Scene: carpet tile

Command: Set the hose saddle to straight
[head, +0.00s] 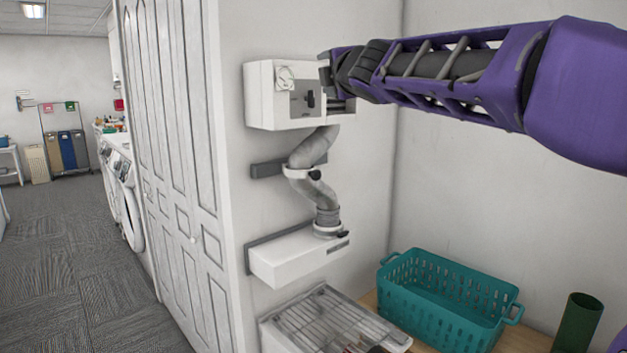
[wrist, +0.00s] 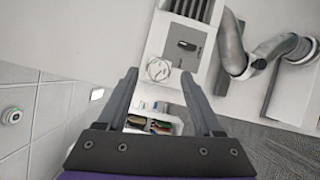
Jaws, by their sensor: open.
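The hose saddle (head: 302,173) is a pale ring clamp with a dark knob, set on a short dark grey rail (head: 268,169) on the wall. A grey corrugated hose (head: 316,145) runs through it from the white upper box (head: 270,95) to the white lower box (head: 300,258). The hose is bent sideways to the left at the saddle. In the wrist view the bent hose (wrist: 233,45) shows at the upper right. My gripper (head: 332,82) is above the saddle, beside the upper box's right side. In the wrist view my gripper (wrist: 159,76) is open with nothing between its fingers.
The upper box carries a round dial (head: 285,78) and a dark switch (head: 311,99). A wire rack (head: 325,318) lies below the lower box. A teal basket (head: 450,290) and a dark green cup (head: 578,325) stand at the right. The wall right of the hose is clear.

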